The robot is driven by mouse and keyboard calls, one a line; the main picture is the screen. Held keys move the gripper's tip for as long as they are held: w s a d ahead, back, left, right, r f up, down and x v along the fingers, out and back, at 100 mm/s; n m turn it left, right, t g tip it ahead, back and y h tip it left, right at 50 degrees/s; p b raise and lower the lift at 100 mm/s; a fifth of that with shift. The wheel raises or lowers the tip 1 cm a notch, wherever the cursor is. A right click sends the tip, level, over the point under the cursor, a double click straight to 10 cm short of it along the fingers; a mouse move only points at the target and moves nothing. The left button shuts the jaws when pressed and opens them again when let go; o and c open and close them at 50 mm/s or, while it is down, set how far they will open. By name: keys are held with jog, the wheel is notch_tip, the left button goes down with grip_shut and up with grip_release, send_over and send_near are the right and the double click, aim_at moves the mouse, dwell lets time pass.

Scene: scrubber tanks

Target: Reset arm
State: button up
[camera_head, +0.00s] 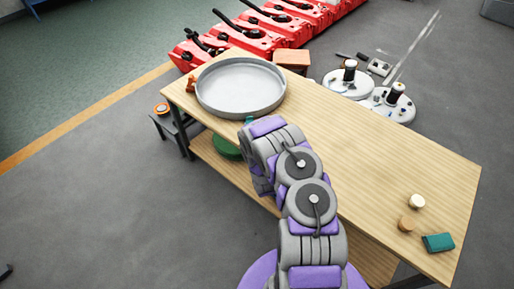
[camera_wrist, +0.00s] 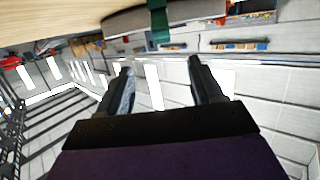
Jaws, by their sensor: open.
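My gripper (camera_wrist: 161,68) shows in the wrist view with its two dark fingers spread apart and nothing between them. In the head view my purple and grey arm reaches up to the near long edge of the wooden table (camera_head: 340,140). My arm hides the gripper there. A pale wooden surface (camera_wrist: 50,25) fills the upper left of the wrist view, and a green piece (camera_wrist: 158,22) shows beyond the fingers. I cannot tell whether the gripper touches anything.
A round grey tray (camera_head: 240,88) stands on the table's far left. A teal block (camera_head: 438,242) and two small round pieces (camera_head: 416,202) lie at the right end. Red machines (camera_head: 260,32) stand behind. White discs (camera_head: 393,105) lie on the floor. The tabletop's middle is clear.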

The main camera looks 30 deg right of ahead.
notch_tip(320, 180, up, 9)
jog(key=g+b, duration=0.2)
jog(key=g, duration=0.3)
jog(key=s+a+r+g+y+b, duration=0.1)
jog(key=s+a+r+g+b, duration=0.1)
jog(key=s+a+r+g, duration=0.45)
jog(key=s+a+r+n+g+y+b, duration=0.1)
jog(key=s+a+r, duration=0.3)
jog(key=s, duration=0.8)
jog(key=s+a+r+n+g+y+b, duration=0.1)
jog(key=s+a+r, duration=0.4)
jog(key=s, duration=0.8)
jog(key=s+a+r+n+g+y+b, duration=0.1)
jog(key=s+a+r+g, duration=0.2)
jog(key=s, duration=1)
notch_tip(320, 180, up, 3)
jog(key=shift+s+a+f+n, duration=0.2)
jog(key=shift+a+n, duration=0.1)
jog(key=shift+a, duration=0.55)
